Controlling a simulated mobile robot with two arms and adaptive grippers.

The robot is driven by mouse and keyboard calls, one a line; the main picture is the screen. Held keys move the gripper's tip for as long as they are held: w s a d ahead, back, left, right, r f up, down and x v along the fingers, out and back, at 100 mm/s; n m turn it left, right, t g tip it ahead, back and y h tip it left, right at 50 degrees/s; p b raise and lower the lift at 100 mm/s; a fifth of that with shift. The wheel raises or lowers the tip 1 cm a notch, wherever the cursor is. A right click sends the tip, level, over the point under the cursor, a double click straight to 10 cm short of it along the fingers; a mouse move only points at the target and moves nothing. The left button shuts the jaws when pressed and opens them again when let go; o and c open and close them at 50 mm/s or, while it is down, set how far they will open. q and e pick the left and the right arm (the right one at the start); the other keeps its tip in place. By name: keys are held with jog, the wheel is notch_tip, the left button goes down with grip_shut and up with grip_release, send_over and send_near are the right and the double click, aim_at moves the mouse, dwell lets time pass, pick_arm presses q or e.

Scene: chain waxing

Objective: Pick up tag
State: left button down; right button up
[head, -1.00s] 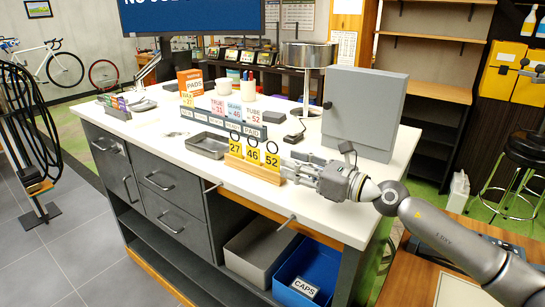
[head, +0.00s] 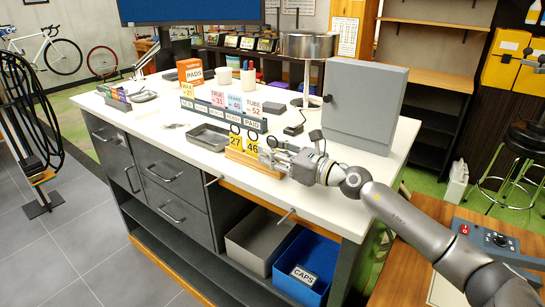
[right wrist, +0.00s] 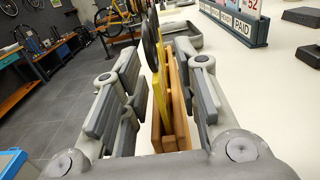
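Yellow number tags with black ring tops stand in a wooden rack (head: 245,162) at the counter's front edge. Tag 27 (head: 235,145) and tag 46 (head: 251,149) are readable in the head view; tag 52 is hidden behind my right gripper (head: 268,152). In the right wrist view, the right gripper (right wrist: 160,88) is open, its finger pads apart on either side of a yellow tag (right wrist: 158,85) seen edge-on and the rack's wood (right wrist: 182,105). My left gripper is not in view.
A grey tray (head: 208,141) lies left of the rack. A grey cabinet (head: 370,105) stands at the right. A blue bin labelled CAPS (head: 315,260) sits on the shelf below.

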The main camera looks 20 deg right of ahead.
grip_shut()
jog(key=shift+r, duration=0.1)
jog(key=shift+r, duration=0.65)
notch_tip(320, 180, up, 2)
jog(key=shift+s+r+p, duration=0.1)
jog(key=shift+r+p, duration=0.15)
jog(key=shift+p, duration=0.3)
jog(key=s+a+r+p, duration=0.3)
jog(key=s+a+r, duration=0.4)
jog(key=s+r, duration=0.2)
jog(key=s, duration=0.2)
jog(key=shift+s+a, duration=0.25)
jog(key=shift+s, duration=0.05)
